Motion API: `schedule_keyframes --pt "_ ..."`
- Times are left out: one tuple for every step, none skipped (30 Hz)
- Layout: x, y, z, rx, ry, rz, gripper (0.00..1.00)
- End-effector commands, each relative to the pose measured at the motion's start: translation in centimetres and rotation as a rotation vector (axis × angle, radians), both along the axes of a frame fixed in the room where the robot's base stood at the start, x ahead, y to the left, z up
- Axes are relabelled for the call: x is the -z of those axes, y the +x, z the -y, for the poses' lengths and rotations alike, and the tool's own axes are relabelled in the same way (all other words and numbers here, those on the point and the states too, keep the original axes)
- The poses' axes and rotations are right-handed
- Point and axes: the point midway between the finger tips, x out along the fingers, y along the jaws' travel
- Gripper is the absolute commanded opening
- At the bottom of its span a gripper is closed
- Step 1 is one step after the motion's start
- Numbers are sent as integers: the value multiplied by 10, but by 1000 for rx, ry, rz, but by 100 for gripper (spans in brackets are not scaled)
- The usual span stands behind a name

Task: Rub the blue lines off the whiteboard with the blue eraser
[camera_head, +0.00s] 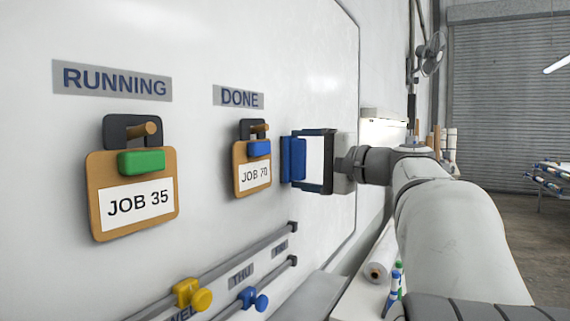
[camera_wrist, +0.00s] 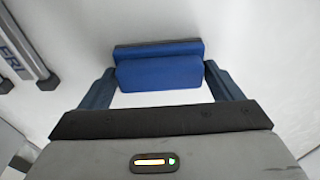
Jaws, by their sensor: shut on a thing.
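My gripper (camera_head: 303,160) is shut on the blue eraser (camera_head: 292,159), right of the JOB 70 tag. In the wrist view the eraser (camera_wrist: 160,73) sits level between the two fingers, its dark far side toward the board. The eraser is at or very near the whiteboard (camera_head: 200,40); I cannot tell whether it touches. I see no blue lines on the bare board in either view; the patch behind the eraser and gripper is hidden.
Tags JOB 35 (camera_head: 133,195) and JOB 70 (camera_head: 252,178) hang on pegs under RUNNING and DONE. Two grey rails with a yellow knob (camera_head: 195,295) and a blue knob (camera_head: 253,300) run below.

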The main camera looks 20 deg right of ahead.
Motion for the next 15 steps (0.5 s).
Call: schedule_keyframes --pt "-1 1 0 -1 1 1 68" --pt "-1 1 1 -1 1 1 68" --pt "-1 2 2 -1 1 0 68" --pt "-1 3 3 -1 1 0 68" --pt "-1 4 5 -1 1 0 68" --pt "-1 6 7 -1 1 0 68" --pt "-1 7 9 -1 1 0 68" --pt "0 9 12 -1 2 0 68" --pt "0 11 15 0 2 0 68" --pt "-1 12 17 0 1 0 68" --pt "-1 14 20 0 1 0 68" --pt "-1 16 22 0 2 -1 68" --pt "0 17 24 0 2 -1 68" --pt "0 18 26 0 2 -1 68" --pt "-1 19 27 0 1 0 68"
